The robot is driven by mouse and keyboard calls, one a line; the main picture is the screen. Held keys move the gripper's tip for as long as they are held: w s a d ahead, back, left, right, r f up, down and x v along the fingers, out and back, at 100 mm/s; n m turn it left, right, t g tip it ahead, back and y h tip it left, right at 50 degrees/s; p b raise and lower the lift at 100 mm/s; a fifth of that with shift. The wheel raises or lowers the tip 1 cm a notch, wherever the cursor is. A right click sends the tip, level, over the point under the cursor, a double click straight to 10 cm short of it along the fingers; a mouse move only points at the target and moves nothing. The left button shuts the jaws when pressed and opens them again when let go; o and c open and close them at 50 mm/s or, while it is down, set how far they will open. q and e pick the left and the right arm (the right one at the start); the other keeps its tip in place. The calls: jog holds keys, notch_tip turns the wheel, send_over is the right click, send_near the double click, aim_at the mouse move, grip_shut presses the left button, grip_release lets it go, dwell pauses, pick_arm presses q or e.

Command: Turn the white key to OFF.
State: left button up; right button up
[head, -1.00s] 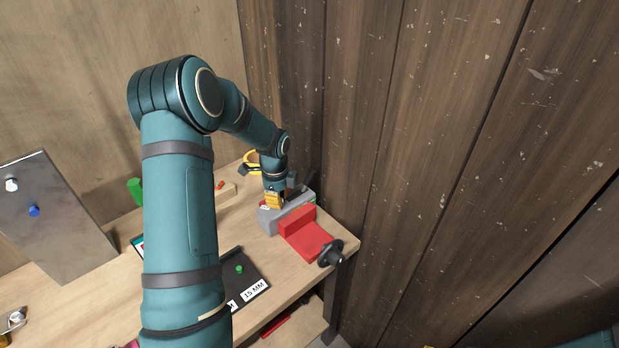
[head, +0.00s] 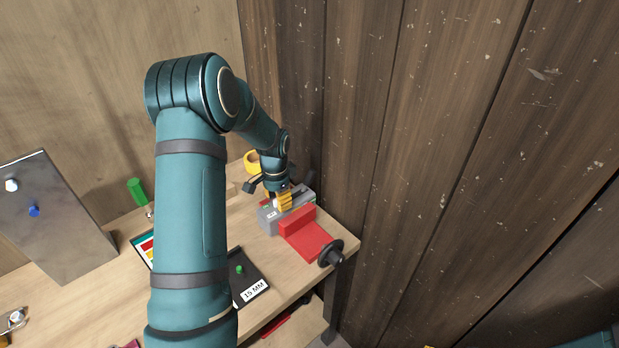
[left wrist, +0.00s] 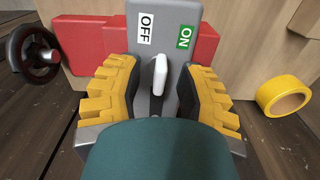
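The white key (left wrist: 160,74) stands out of a grey switch box (left wrist: 156,12) in the left wrist view. Its tip points up between the OFF label (left wrist: 146,29) and the ON label (left wrist: 185,37). My left gripper (left wrist: 155,84) is open, with one yellow ribbed finger on each side of the key. Gaps show between the key and both fingers. In the head view my left gripper (head: 284,202) is over the grey box (head: 270,222) at the bench's right end, hiding much of the key area. My right gripper is not clearly visible.
A red vise (head: 310,240) with a black handwheel (head: 331,253) adjoins the grey box. A yellow tape roll (head: 252,160) lies behind. A green-handled tool (head: 136,190) and a metal panel (head: 50,215) stand left. A dark wooden wall (head: 420,150) closes the right side.

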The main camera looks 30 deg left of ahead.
dwell(0.3)
pick_arm(q)
notch_tip(320, 180, up, 5)
jog(key=p, duration=0.3)
jog(key=shift+r, duration=1.05)
